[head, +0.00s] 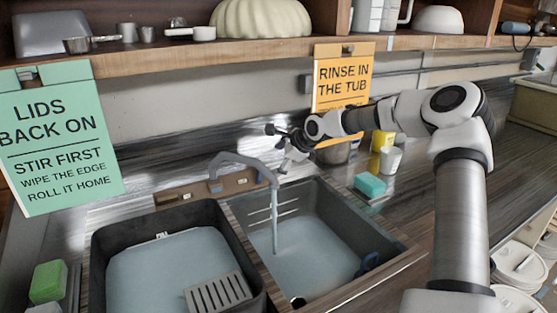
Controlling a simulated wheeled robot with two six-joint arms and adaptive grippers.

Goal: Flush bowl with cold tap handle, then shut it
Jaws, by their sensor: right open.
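The grey tap (243,160) stands at the back of the sink, its spout turned over the right bowl (335,210). A pale stream of water (274,220) falls from it into that bowl, which holds cloudy, pale liquid. My right gripper (280,145) is open behind and just right of the spout, by the tap's back ledge. The cold handle cannot be made out clearly there; the gripper and spout may hide it. I cannot tell whether the fingers touch it. My left gripper is not in view.
A dark tub (103,250) with pale liquid and a slotted grate (218,292) is at left. A teal sponge (370,184), yellow container (382,140) and white cup (391,160) stand right of the sink. A shelf (250,48) and hanging signs (345,78) border the space above.

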